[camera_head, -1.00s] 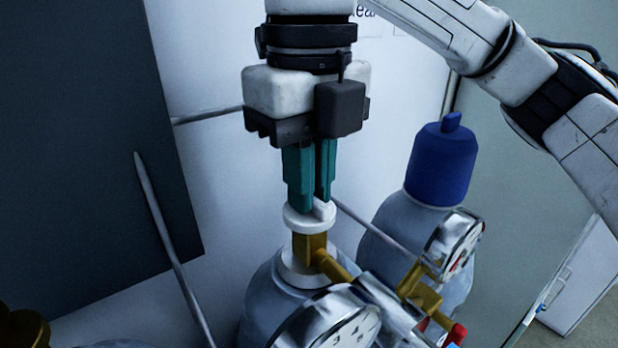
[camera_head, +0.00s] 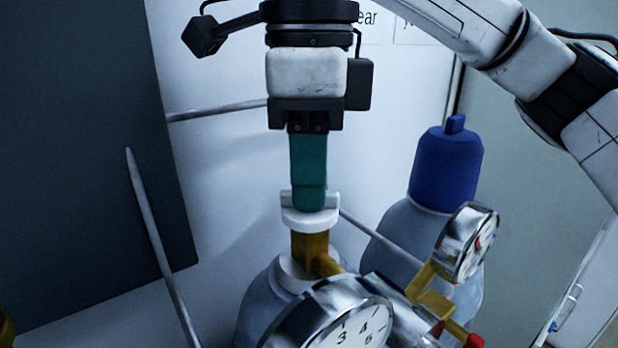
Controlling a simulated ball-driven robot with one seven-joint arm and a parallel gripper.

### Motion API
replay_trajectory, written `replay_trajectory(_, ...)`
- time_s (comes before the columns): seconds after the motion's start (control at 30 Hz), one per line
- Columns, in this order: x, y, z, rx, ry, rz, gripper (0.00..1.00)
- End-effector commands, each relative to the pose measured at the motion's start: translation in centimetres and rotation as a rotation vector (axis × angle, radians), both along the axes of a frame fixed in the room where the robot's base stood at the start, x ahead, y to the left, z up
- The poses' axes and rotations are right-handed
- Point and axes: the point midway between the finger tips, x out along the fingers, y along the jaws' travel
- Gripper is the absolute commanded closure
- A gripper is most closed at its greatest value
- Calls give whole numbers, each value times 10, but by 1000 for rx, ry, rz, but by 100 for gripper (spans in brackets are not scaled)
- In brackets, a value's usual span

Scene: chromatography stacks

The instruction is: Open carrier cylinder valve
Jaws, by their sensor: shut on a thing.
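A grey gas cylinder (camera_head: 262,304) stands at the lower middle with a brass valve (camera_head: 308,246) on top. The valve carries a white handwheel (camera_head: 309,219) with a raised bar across it. My gripper (camera_head: 309,196) points straight down from above, its green fingers shut on the handwheel's bar. I see the fingers edge-on, so the near finger hides the far one and part of the bar. A round pressure gauge (camera_head: 345,325) with a chrome rim sits in front of the cylinder and is cut off by the lower picture edge.
A second grey cylinder (camera_head: 388,240) with a blue cap (camera_head: 446,170) stands to the right behind. Its gauge (camera_head: 468,243) and brass fitting (camera_head: 432,297) are close by. A dark panel (camera_head: 80,150) and a thin grey rod (camera_head: 155,240) fill the left side. A pale wall lies behind.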

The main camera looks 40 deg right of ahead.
Motion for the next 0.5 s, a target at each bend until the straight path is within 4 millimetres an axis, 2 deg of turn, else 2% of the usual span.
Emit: replay_trajectory(0.5, 0, 0, 1, 1, -2, 461, 100)
